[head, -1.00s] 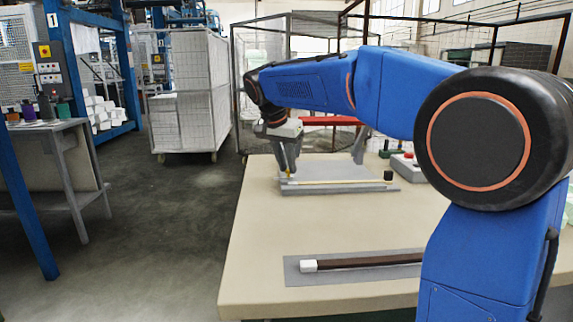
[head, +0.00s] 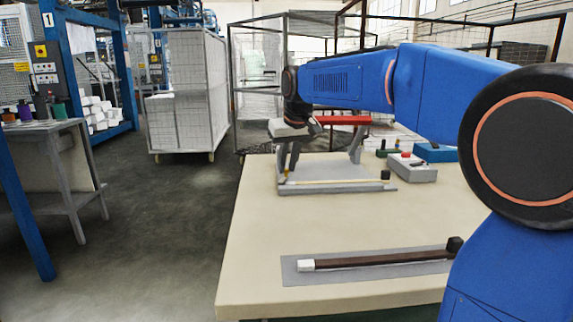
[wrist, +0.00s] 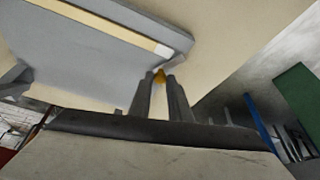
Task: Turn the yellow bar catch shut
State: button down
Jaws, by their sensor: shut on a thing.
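The yellow bar catch has a pale yellow bar (head: 340,182) lying along the front of a grey plate (head: 336,170) at the far left of the table, with a black block (head: 385,175) at its right end. In the wrist view, the bar (wrist: 110,25) ends in a white tip (wrist: 163,50). My gripper (head: 287,176) is at the plate's front left corner, pointing down. Its fingertips (wrist: 159,82) are closed around a small yellow piece (wrist: 159,76) just off the plate's corner. The fingers partly hide this piece, and I cannot tell how it joins the bar.
A second grey plate (head: 292,274) with a dark brown bar (head: 385,259) lies nearer on the table. A grey box with a red button (head: 413,168) and a blue box (head: 436,153) stand right of the far plate. The table's middle (head: 330,220) is clear.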

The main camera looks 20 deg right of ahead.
jog(key=shift+d+n+y, duration=0.15)
jog(key=shift+n+y, duration=0.35)
jog(key=shift+n, duration=0.7)
jog(key=c, duration=1.7)
grip_release()
jog(key=shift+o, duration=0.2)
jog(key=shift+r, duration=0.1)
jog(key=v, duration=1.7)
jog(key=shift+w+r, duration=0.2)
jog(key=shift+d, duration=0.1)
